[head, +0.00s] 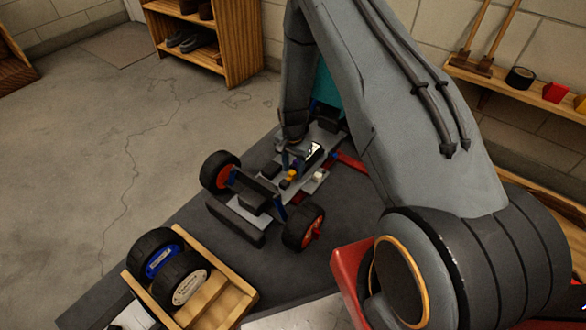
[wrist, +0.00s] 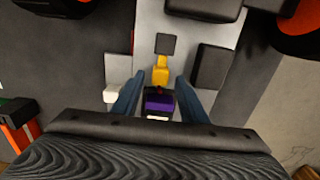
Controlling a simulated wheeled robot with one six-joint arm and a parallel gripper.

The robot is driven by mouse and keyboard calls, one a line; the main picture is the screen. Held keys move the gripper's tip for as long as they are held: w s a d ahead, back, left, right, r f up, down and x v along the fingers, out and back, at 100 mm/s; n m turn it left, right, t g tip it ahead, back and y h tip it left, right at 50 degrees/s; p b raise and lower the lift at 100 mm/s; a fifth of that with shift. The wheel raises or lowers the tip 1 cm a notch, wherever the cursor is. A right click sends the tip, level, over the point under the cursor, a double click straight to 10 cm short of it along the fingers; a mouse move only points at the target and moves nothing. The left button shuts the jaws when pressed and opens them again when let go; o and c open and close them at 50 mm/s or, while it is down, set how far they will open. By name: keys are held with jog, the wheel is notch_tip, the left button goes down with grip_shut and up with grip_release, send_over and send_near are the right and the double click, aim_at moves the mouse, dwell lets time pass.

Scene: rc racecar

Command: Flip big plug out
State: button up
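The RC car chassis (head: 232,214) lies on the dark table, with its grey plate showing in the wrist view (wrist: 206,32). A yellow plug-like piece (wrist: 160,72) sits on the plate, also visible in the head view (head: 291,176). A purple and black block (wrist: 158,103) is just below it in the wrist view. I cannot tell for certain which part is the big plug. My gripper (wrist: 158,78) has two blue fingers, spread apart, one on each side of the block, with gaps visible. In the head view my gripper is low over the chassis and partly hidden.
Black boxes (wrist: 214,66) stand on the plate beside the yellow piece. Wheels with red hubs (head: 221,172) flank the chassis. A wooden tray (head: 232,300) with two loose wheels (head: 188,284) is at the table's front left. A small white part (wrist: 111,94) lies beside the left finger.

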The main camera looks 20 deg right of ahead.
aim_at(293, 171)
jog(key=shift+r, duration=0.15)
notch_tip(293, 171, up, 8)
jog(key=p, duration=0.3)
jog(key=shift+f, duration=0.2)
